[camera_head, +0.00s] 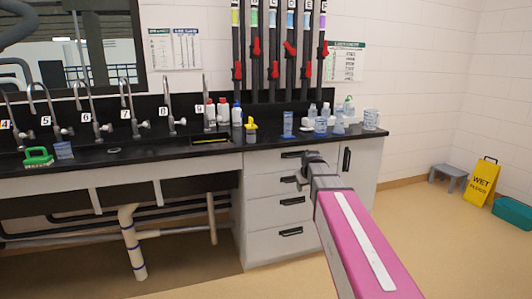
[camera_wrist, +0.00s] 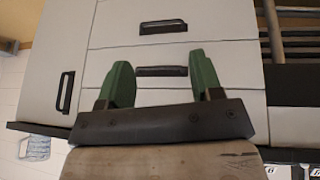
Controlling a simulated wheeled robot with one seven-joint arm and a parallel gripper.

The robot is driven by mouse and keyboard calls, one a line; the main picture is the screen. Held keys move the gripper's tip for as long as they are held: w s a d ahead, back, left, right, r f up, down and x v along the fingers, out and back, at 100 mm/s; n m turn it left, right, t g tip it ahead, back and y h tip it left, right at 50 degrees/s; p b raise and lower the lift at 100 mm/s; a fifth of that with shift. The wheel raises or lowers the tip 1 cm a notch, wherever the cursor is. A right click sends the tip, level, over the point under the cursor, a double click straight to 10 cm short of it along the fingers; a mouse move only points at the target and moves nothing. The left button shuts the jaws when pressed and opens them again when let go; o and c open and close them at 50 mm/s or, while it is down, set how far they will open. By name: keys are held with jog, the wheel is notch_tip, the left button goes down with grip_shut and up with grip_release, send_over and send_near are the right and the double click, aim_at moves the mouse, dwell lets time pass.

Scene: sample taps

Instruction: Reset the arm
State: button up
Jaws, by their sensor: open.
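My arm reaches forward in the head view, and its pink link fills the lower right. My gripper (camera_head: 303,168) is at its far end, in front of the white drawer cabinet (camera_head: 262,216) below the counter. In the wrist view my gripper (camera_wrist: 159,64) shows two green fingers spread apart with nothing between them. Drawer fronts with black handles (camera_wrist: 163,27) lie beyond the fingers. Whether the gripper touches the cabinet cannot be told.
The black counter (camera_head: 200,150) carries a row of numbered taps (camera_head: 130,110), several bottles (camera_head: 222,112) and a green object (camera_head: 38,156). Pipes with red valve handles (camera_head: 274,69) rise behind. A grey stool (camera_head: 449,174) and yellow wet-floor sign (camera_head: 481,182) stand right. Floor between is clear.

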jog(key=s+f+m+g, duration=0.1)
jog(key=s+f+g, duration=0.1)
jog(key=s+f, duration=0.7)
jog(key=s+d+f+m+g, duration=0.1)
jog(key=s+f+m+g, duration=0.1)
jog(key=s+f, duration=0.8)
jog(key=s+g, duration=0.1)
jog(key=s, duration=0.5)
jog(key=shift+s+f, duration=0.15)
jog(key=shift+f, duration=0.1)
